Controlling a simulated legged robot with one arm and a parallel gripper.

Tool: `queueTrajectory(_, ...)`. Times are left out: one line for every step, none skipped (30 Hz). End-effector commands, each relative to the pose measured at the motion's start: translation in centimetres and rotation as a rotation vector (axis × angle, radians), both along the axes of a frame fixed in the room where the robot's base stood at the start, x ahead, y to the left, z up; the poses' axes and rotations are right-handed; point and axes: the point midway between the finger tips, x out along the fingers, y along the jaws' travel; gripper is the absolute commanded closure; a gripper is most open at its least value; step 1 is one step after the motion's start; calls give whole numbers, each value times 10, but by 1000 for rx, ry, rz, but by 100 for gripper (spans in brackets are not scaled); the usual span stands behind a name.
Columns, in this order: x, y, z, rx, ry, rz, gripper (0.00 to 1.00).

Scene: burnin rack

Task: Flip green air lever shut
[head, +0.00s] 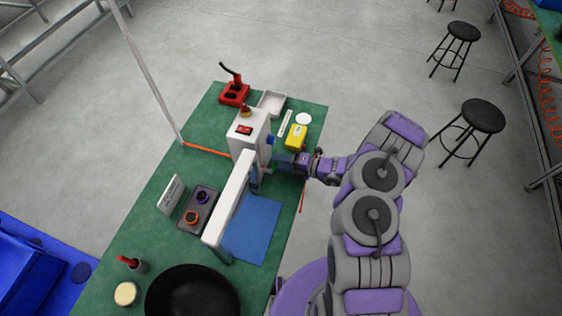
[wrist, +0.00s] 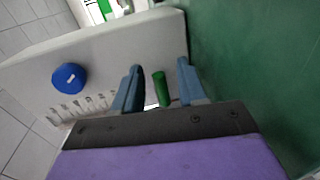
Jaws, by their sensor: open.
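The green lever (wrist: 160,88) shows in the wrist view as a short green cylinder on the side of the white machine housing (wrist: 120,45). My gripper (wrist: 159,82) is open, with one blue-grey finger on each side of the lever. I cannot tell whether either finger touches it. In the head view my gripper (head: 279,163) is beside the right side of the white machine (head: 250,127), and the lever is not visible there. A blue knob (wrist: 69,77) sits on the same face, left of my gripper, above a row of marks.
The machine stands on a green bench (head: 150,237) with a blue mat (head: 253,228). A grey block with rings (head: 197,208) and a black bowl (head: 192,291) are to the left and front.

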Motion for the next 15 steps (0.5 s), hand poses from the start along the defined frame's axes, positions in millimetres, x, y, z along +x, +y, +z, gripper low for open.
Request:
queueTrajectory(0, 0, 0, 0, 0, 1, 59)
queueTrajectory(0, 0, 0, 0, 0, 1, 59)
queueTrajectory(0, 0, 0, 0, 0, 1, 59)
queueTrajectory(0, 0, 0, 0, 0, 1, 59)
queueTrajectory(0, 0, 0, 0, 0, 1, 59)
queueTrajectory(-1, 0, 0, 0, 0, 1, 59)
queueTrajectory(-1, -1, 1, 0, 0, 1, 59)
queueTrajectory(-1, -3, 1, 0, 0, 0, 59)
queueTrajectory(-2, -6, 2, 0, 0, -1, 59)
queueTrajectory(-3, -9, 2, 0, 1, -2, 59)
queueTrajectory(-4, -12, 3, 0, 1, -2, 59)
queueTrajectory(-6, -18, 5, 1, 0, -2, 59)
queueTrajectory(-7, -23, 6, 0, 0, -4, 59)
queueTrajectory(-9, -28, 7, 0, 0, -3, 59)
queueTrajectory(-12, -36, 9, 0, 0, -5, 59)
